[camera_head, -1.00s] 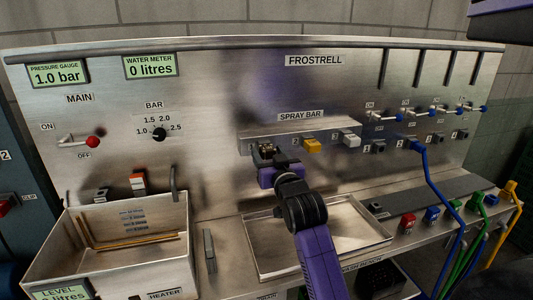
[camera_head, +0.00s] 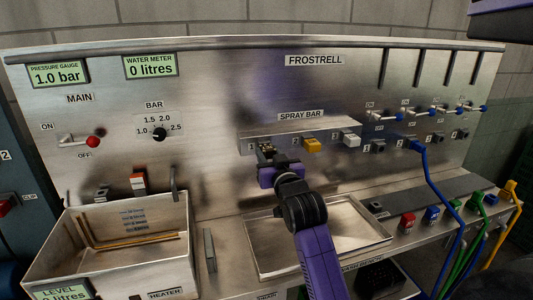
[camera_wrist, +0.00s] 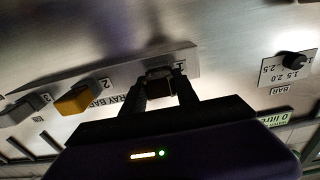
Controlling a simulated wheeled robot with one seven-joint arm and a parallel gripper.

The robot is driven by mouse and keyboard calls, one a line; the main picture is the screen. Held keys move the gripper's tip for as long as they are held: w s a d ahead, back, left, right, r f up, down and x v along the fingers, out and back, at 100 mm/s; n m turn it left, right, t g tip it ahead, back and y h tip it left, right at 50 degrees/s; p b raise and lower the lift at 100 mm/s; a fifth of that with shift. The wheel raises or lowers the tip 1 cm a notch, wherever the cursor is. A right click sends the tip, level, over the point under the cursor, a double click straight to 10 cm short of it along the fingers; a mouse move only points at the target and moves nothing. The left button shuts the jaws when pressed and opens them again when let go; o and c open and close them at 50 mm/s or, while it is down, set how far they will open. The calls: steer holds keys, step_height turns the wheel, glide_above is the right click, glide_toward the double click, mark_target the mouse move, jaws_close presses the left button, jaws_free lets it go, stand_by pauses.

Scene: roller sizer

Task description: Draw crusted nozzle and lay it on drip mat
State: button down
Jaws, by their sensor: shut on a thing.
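My gripper (camera_head: 267,158) is at position 1, the left end of the spray bar (camera_head: 330,127). In the wrist view my gripper (camera_wrist: 160,84) has its two dark fingers on either side of a small dark brownish nozzle (camera_wrist: 159,73), shut on it. The nozzle is at the bar's face beside the label 1; I cannot tell whether it is still seated. My fingers hide most of it in the head view. A flat dark grey strip (camera_head: 445,194), which may be the drip mat, lies on the bench at right.
An empty shallow metal tray (camera_head: 345,222) lies below my arm. An open metal tank (camera_head: 75,263) stands at left. Coloured hoses (camera_head: 431,180) hang at right.

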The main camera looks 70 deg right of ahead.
mark_target(269, 155)
steer(key=shift+s, duration=0.1)
steer(key=shift+p+v, duration=0.45)
steer(key=shift+v, duration=2.45)
steer(key=shift+a, duration=0.1)
